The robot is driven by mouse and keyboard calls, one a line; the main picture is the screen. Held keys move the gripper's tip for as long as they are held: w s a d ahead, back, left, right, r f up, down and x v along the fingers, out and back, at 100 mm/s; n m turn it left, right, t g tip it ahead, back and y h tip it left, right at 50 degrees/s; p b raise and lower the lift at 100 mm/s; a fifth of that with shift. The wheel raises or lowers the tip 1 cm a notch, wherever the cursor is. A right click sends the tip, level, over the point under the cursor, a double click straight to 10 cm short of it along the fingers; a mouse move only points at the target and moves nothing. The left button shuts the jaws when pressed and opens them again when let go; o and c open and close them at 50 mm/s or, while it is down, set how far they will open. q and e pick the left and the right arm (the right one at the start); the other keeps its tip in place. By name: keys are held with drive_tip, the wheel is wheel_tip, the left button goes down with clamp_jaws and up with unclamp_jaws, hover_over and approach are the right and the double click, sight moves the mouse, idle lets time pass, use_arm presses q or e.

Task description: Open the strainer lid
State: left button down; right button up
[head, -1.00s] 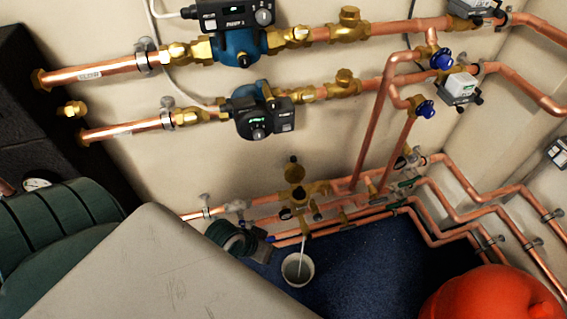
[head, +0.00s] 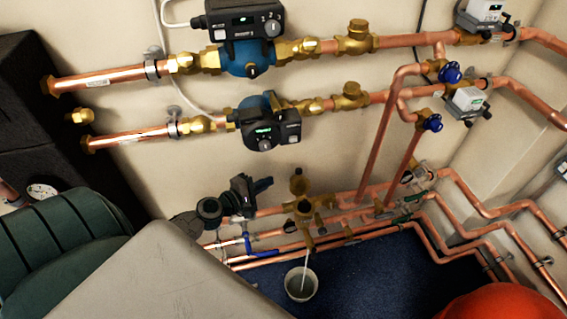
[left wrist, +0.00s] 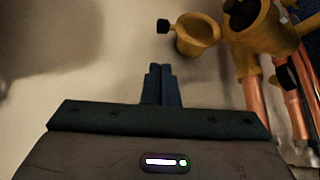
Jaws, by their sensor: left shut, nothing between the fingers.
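The brass strainer assembly (head: 304,208) sits on the lower copper pipes in the head view, with a round brass piece (head: 297,185) at its top. In the left wrist view, a brass cup-shaped piece with a black knob (left wrist: 197,34) stands beside the larger brass body (left wrist: 262,28). I cannot tell for certain whether this cup is the lid or how it is joined. My left gripper (head: 264,184) is just left of the assembly, apart from it. Its fingers (left wrist: 161,72) are shut and empty. My right gripper is out of view.
A white bucket (head: 301,284) stands on the blue floor below the assembly. Two pumps (head: 246,57) (head: 265,124) are on the upper pipes. A green ribbed tank (head: 62,242) is at lower left, a red vessel (head: 492,304) at lower right.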

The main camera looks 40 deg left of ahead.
sight(289, 179)
use_arm(q)
drive_tip(key=p+x, duration=0.3)
drive_tip(key=x, duration=0.7)
drive_tip(key=shift+r, duration=0.1)
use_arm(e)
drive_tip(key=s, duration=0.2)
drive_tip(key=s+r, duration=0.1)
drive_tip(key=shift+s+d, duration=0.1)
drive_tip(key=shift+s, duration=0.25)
